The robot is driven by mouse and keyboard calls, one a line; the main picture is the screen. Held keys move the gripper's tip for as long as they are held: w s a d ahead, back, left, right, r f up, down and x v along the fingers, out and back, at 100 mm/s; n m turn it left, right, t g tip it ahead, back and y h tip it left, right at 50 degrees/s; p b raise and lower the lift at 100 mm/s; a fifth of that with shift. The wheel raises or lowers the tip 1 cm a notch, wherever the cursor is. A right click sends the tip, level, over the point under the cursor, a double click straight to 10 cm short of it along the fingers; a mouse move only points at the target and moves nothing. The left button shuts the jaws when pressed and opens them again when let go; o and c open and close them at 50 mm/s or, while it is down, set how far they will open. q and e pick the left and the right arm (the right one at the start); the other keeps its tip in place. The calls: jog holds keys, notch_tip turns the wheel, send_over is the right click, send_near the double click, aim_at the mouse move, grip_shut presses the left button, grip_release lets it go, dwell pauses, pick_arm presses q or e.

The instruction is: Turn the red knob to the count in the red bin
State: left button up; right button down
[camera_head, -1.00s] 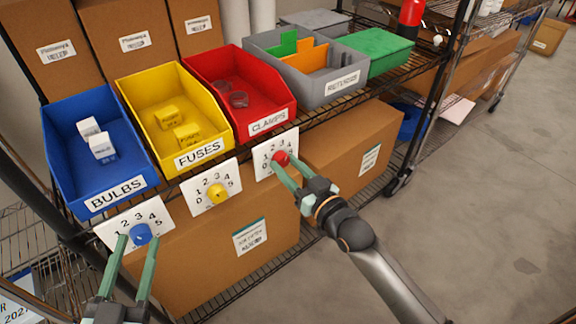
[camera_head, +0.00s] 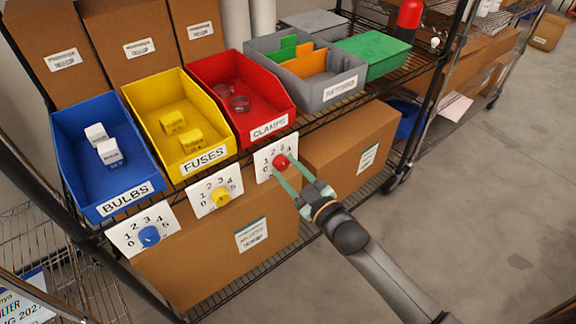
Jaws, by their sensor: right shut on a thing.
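The red bin (camera_head: 262,108), labelled CLAMPS, holds two round clear clamps (camera_head: 232,97) that I can see. Below its front edge is a white dial plate (camera_head: 266,151) with numbers and the red knob (camera_head: 280,161). My right gripper (camera_head: 285,170) comes from the lower right and is shut on the red knob, its green fingers at the knob's sides. The fingers cover some of the dial's numbers, and I cannot tell which number the knob points to. My left gripper is out of view.
The yellow FUSES bin (camera_head: 150,112) with its yellow knob (camera_head: 221,197) and the blue BULBS bin (camera_head: 82,172) with its blue knob (camera_head: 149,235) stand to the left. The grey bin (camera_head: 345,87) is to the right. Cardboard boxes (camera_head: 190,266) sit below; the floor at right is clear.

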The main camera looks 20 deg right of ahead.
jog(key=shift+n, duration=0.6)
jog(key=shift+c, duration=2)
grip_release()
jog(key=p+v, duration=0.2)
jog(key=v, duration=1)
jog(key=shift+s, duration=0.25)
